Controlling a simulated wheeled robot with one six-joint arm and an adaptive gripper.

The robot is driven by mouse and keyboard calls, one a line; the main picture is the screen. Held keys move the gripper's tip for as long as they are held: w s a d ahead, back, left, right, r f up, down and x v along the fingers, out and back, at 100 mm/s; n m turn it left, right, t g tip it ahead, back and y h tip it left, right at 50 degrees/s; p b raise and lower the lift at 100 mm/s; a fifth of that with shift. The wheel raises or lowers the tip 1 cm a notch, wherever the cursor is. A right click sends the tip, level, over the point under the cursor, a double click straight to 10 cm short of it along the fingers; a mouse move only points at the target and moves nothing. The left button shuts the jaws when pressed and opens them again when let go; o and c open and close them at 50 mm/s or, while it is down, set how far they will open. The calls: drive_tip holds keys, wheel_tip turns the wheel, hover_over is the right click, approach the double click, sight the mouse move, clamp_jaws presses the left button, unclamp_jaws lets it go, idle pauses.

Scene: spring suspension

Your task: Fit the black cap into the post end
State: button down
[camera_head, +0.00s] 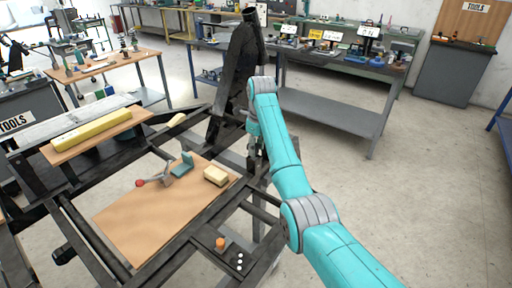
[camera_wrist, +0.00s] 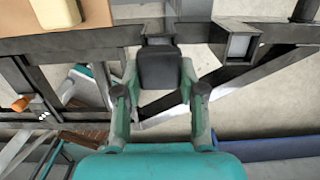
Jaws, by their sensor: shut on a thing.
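In the wrist view, my gripper (camera_wrist: 161,88) is shut on the black cap (camera_wrist: 160,68), with one finger on each side of it. The cap is a dark rounded block and looks clear of the frame. Just beyond it is a dark post end (camera_wrist: 160,40) with a pale opening, partly hidden by the cap. A second square opening (camera_wrist: 237,46) shows to its right. I cannot tell the height gap between cap and post. In the head view, my gripper (camera_head: 256,155) is beside the dark metal frame (camera_head: 205,215); the cap cannot be made out there.
A brown board (camera_head: 120,220) on the frame bears a yellow block (camera_head: 215,175), a teal bracket (camera_head: 183,164) and a red-ended tool (camera_head: 153,181). An orange knob (camera_head: 220,243) is at the frame's front. A tall dark upright (camera_head: 238,70) stands behind my arm. Floor is clear at right.

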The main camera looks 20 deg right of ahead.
sight(256, 146)
drive_tip(key=shift+f, duration=1.25)
drive_tip(key=c, duration=0.6)
unclamp_jaws()
drive_tip(key=shift+s+d+r, duration=0.1)
drive_tip(key=shift+r, duration=1.8)
drive_tip(key=shift+s+d+r, duration=0.1)
drive_tip(key=shift+r, duration=1.75)
drive_tip(key=shift+f, duration=0.1)
